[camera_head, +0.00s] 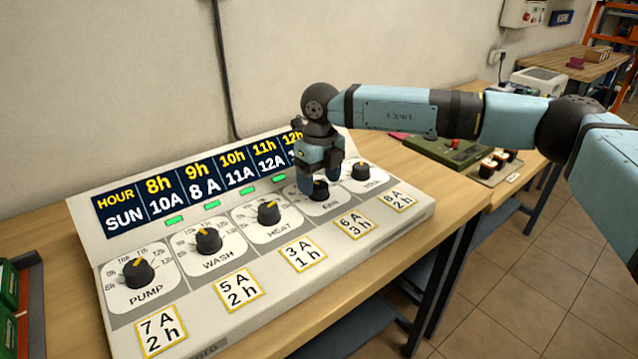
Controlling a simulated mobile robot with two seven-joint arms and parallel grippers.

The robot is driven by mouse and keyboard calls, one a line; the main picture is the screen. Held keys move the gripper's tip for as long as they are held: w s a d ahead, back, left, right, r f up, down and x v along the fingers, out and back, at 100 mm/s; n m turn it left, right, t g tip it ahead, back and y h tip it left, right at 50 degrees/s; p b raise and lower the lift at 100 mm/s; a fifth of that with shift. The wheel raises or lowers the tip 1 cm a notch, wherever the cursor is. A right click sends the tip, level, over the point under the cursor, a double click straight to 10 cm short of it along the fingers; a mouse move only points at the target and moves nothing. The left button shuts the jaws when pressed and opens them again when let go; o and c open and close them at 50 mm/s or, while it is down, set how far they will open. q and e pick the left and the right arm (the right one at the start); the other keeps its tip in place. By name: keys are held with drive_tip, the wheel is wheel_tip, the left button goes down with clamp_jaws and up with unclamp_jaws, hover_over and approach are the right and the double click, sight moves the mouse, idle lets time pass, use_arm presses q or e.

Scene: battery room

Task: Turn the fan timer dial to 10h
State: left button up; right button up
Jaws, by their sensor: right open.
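The control panel (190,318) lies on the wooden table and has a row of black dials with yellow pointers. The fan dial (319,190) is the fourth from the left, above the label FAN. My right gripper (318,184) is open, pointing down at the fan dial, with its fingers close around or just above it; I cannot tell if they touch it. The fingers hide part of the dial and its hour marks, so its setting cannot be read. My left gripper is not in view.
The pump dial (138,272), wash dial (208,240), heat dial (268,212) and a further dial (360,171) flank the fan dial. An hour display (190,190) rises behind them. A green device (450,150) stands on the table to the right.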

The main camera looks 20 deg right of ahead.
sight(320, 183)
wheel_tip(320, 183, up, 12)
drive_tip(key=p, duration=0.1)
drive_tip(key=shift+d, duration=0.15)
idle(0.4)
